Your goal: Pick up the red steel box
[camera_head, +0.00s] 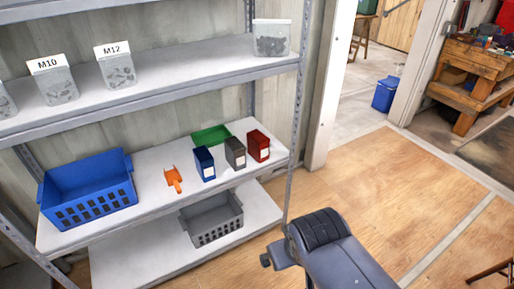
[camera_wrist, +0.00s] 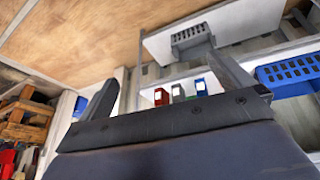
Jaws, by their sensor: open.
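The red steel box (camera_head: 258,146) stands upright on the middle shelf (camera_head: 148,211), at the right end of a row of small boxes, with a pale label on its front. A grey box (camera_head: 235,153) and a blue box (camera_head: 204,163) stand to its left, with small gaps. The red box also shows in the wrist view (camera_wrist: 161,97), small and far off, between the fingers. My gripper (camera_wrist: 166,70) is open and empty, well away from the shelf. The wrist view is upside down. The fingertips are not clear in the head view.
A green tray (camera_head: 211,134) lies behind the boxes, and an orange scoop (camera_head: 173,180) lies to their left. A blue crate (camera_head: 88,189) stands further left. A grey crate (camera_head: 212,218) is on the shelf below. A shelf post (camera_head: 295,130) rises right of the red box. The floor to the right is clear.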

